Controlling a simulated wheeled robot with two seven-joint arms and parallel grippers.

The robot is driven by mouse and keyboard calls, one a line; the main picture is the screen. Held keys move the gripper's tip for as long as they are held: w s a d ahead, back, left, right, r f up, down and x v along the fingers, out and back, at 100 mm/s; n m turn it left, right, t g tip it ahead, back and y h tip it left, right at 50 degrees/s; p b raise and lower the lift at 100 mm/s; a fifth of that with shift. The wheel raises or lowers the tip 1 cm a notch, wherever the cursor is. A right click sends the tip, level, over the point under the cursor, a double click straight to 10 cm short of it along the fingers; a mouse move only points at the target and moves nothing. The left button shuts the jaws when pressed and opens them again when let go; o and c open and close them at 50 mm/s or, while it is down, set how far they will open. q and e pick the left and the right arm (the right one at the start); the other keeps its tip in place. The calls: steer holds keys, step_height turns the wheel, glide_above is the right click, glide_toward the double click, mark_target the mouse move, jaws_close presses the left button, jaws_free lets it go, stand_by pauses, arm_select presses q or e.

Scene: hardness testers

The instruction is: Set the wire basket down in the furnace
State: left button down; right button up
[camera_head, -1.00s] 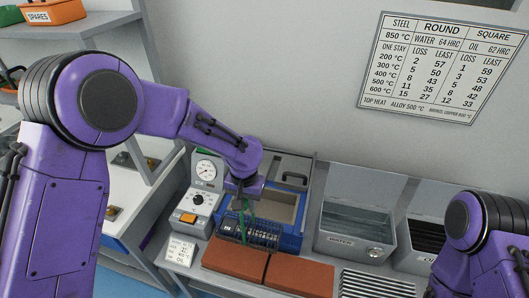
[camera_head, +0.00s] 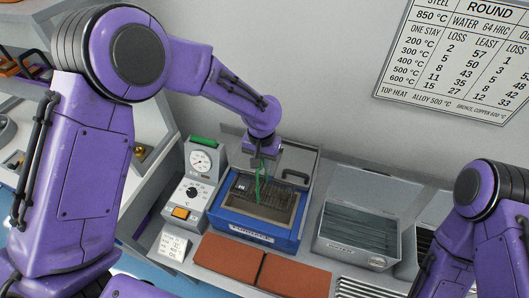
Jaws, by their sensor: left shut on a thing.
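The furnace (camera_head: 255,232) is a blue top-opening box with a pale inner rim, on the bench at the middle. Its grey lid (camera_head: 299,160) stands open at the back. The wire basket (camera_head: 266,196) is dark mesh with a green handle and is in the furnace mouth, inside the rim in this view. I cannot tell whether it touches the furnace floor. My left gripper (camera_head: 262,158) is above the furnace, shut on the basket's handle. My right arm shows at the right edge, but its gripper is out of view.
A control box with gauge and knob (camera_head: 194,190) stands close left of the furnace. Red bricks (camera_head: 262,270) lie in front. A water tank (camera_head: 345,250) with a raised lid stands to the right. A paper card (camera_head: 173,245) lies at front left.

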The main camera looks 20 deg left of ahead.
mark_target(262, 177)
arm_select(q)
steer(key=shift+f, duration=0.4)
steer(key=f+b, duration=0.2)
steer(key=f, duration=0.2)
steer(key=f+b, duration=0.2)
steer(key=f, duration=0.3)
steer(key=shift+s+a, duration=0.15)
steer(key=shift+s, duration=0.05)
steer(key=shift+f, duration=0.15)
steer(key=shift+s, duration=0.2)
arm_select(e)
steer(key=f, duration=0.4)
steer(key=shift+s, duration=0.35)
arm_select(q)
steer(key=shift+w+f, duration=0.1)
arm_select(e)
steer(key=shift+f, duration=0.1)
